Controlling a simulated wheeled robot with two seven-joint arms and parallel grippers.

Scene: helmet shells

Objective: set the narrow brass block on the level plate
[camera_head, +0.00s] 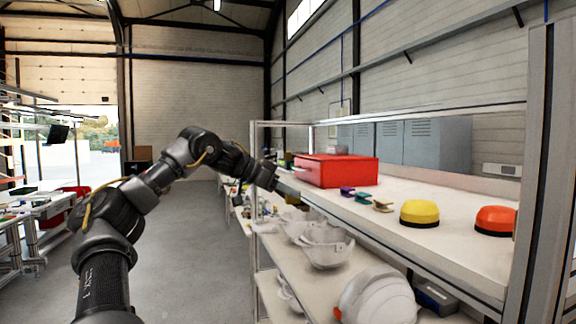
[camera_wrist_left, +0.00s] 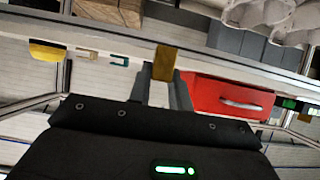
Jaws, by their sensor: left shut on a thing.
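My left gripper (camera_head: 270,178) reaches in from the left, at the front edge of the shelf unit. In the left wrist view my left gripper (camera_wrist_left: 160,85) is shut on the narrow brass block (camera_wrist_left: 165,62), which sticks out past the fingertips. I cannot pick out the level plate in either view. My right gripper is not in view.
A red box (camera_head: 337,171) stands on the upper shelf (camera_head: 455,235), beyond my left gripper. Small coloured clips (camera_head: 363,197), a yellow dome (camera_head: 419,212) and a red-orange dome (camera_head: 494,220) lie to its right. White helmet shells (camera_head: 326,246) fill the shelf below.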

